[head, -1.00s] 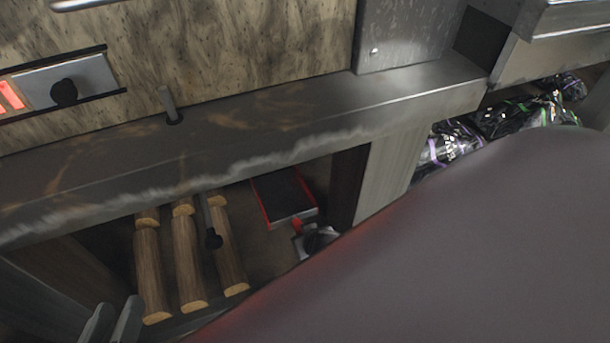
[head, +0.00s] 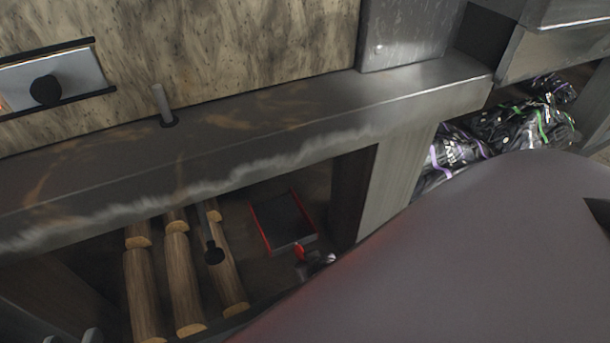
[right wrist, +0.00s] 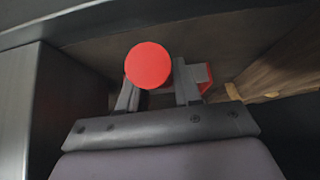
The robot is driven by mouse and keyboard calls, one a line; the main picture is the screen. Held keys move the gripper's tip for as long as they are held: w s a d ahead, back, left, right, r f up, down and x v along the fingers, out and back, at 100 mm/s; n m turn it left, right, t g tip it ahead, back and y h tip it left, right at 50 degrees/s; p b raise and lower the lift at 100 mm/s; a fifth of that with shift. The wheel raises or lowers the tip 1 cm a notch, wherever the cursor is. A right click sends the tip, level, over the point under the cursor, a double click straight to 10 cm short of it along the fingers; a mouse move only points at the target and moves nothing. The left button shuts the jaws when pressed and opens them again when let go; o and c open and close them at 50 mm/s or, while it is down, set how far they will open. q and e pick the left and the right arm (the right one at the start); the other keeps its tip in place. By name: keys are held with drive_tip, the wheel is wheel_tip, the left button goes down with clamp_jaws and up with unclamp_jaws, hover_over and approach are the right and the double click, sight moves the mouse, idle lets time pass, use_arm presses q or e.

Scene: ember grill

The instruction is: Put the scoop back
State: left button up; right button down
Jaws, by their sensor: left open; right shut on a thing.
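The scoop (head: 283,222), a dark pan with red edges, is in the open compartment under the counter, right of the logs. Its red handle (head: 300,253) points toward me. My right gripper (head: 318,261) is shut on the handle; my arm hides most of it. In the right wrist view, the handle's round red end (right wrist: 148,65) shows at my right gripper's fingers (right wrist: 157,90), and a bit of the pan (right wrist: 201,76) shows behind. I cannot tell whether the pan touches the floor. My left gripper (head: 80,337) is open at the bottom left edge, only its fingertips showing.
Several logs (head: 180,285) lie left of the scoop, with a dark round-ended tool (head: 214,254) hanging before them. The counter edge (head: 250,165) runs above. A post (head: 400,190) bounds the compartment on the right; black bags (head: 500,130) lie beyond it.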

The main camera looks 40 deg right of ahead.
drive_tip(key=shift+w+r, duration=0.1)
drive_tip(key=c, duration=0.7)
unclamp_jaws()
drive_tip(key=o, duration=0.4)
use_arm(q)
drive_tip(key=shift+r, duration=0.1)
